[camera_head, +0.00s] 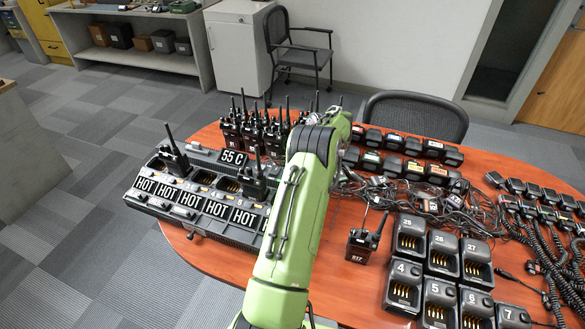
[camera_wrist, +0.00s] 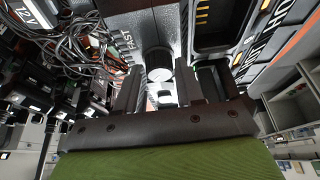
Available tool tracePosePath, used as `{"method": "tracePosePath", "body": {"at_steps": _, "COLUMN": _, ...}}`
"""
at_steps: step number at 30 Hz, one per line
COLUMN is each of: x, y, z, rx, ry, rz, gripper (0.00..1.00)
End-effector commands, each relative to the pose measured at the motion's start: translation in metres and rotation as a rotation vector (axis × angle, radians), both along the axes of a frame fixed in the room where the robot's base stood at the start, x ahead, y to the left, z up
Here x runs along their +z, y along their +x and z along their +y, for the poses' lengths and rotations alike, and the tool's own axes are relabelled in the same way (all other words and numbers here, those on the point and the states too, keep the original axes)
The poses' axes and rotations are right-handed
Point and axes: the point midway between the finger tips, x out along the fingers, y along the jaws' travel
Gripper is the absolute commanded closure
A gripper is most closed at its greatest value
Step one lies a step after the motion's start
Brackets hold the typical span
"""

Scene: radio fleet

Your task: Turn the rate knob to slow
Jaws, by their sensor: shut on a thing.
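The rate knob (camera_wrist: 159,66) shows in the wrist view as a short dark cylinder with a pale, shiny face, on a grey speckled housing (camera_wrist: 158,30). The word FAST is printed on the housing beside it. My gripper (camera_wrist: 161,88) has one finger on each side of the knob and is shut on it. Which way the knob points cannot be made out, and no SLOW mark is readable. In the head view the multi-bay charger (camera_head: 205,208) shows several HOT displays and a 55 C display. My green arm hides the knob and gripper there.
Upright radios (camera_head: 240,138) stand behind the charger. Tangled black cables (camera_head: 405,195) lie to the right of my arm. A lone radio (camera_head: 362,245) and numbered single chargers (camera_head: 403,287) stand at the right front of the orange-brown table (camera_head: 215,258).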

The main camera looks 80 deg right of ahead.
Motion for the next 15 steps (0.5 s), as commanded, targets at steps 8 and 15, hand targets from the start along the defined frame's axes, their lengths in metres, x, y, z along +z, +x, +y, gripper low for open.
{"method": "tracePosePath", "body": {"at_steps": 8, "x": -0.0013, "y": -0.0006, "z": 0.0006, "rx": 0.005, "ry": 0.002, "rz": 0.001, "gripper": 0.94}}
{"method": "tracePosePath", "body": {"at_steps": 15, "x": -0.0012, "y": -0.0005, "z": 0.0004, "rx": 0.004, "ry": 0.002, "rz": 0.001, "gripper": 0.45}}
